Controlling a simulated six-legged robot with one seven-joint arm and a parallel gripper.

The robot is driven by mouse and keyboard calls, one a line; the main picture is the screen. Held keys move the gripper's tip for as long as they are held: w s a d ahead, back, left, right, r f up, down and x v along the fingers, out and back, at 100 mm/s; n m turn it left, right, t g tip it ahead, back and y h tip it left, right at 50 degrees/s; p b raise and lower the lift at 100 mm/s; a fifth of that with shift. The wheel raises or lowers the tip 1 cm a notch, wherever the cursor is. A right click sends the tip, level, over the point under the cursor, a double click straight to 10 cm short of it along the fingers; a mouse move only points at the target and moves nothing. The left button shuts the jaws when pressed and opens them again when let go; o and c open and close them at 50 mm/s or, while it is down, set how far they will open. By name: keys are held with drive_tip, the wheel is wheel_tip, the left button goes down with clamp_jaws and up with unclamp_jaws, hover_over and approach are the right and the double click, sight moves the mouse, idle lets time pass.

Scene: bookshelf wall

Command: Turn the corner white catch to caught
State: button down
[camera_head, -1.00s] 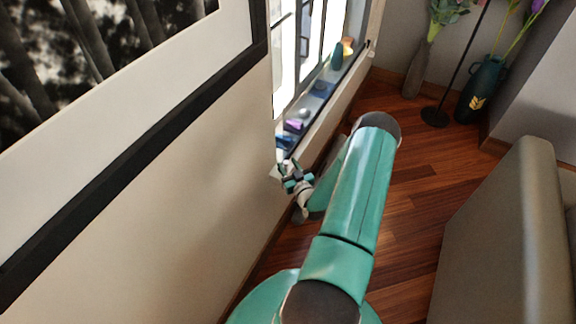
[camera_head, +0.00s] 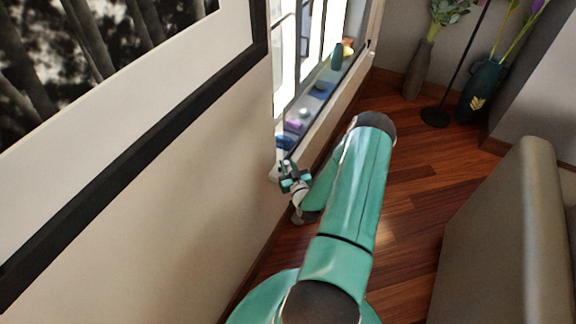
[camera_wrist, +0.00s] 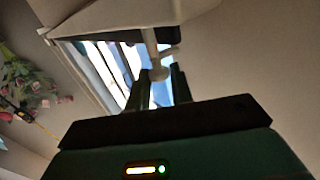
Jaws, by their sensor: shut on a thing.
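The white catch (camera_wrist: 151,42) shows at the top middle of the wrist view, as a pale stem with a rounded end and a short side peg. My gripper (camera_wrist: 160,76) has one dark finger on each side of its rounded end and is shut on it. In the head view my gripper (camera_head: 289,177) is at the near lower corner of the window, by the sill's end. The catch cannot be made out there, and its exact turn is hard to judge.
The window sill (camera_head: 325,117) holds several small items, including a teal bottle (camera_head: 337,56) and a purple object (camera_head: 294,126). A framed picture (camera_head: 150,128) hangs on the left wall. Floor vases (camera_head: 484,88) stand at the back, and a grey sofa (camera_head: 500,235) is at right.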

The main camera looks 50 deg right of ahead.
drive_tip(key=m+g+h, duration=0.2)
drive_tip(key=h, duration=0.1)
drive_tip(key=m+g+h, duration=0.1)
drive_tip(key=shift+w+a, duration=0.2)
drive_tip(key=shift+a, duration=0.05)
drive_tip(key=shift+m+g+h, duration=0.9)
drive_tip(key=shift+m+h, duration=0.1)
drive_tip(key=shift+h, duration=0.1)
drive_tip(key=c, duration=1.3)
unclamp_jaws()
drive_tip(key=shift+a, duration=0.1)
drive_tip(key=v, duration=1.3)
drive_tip(key=shift+a, duration=0.3)
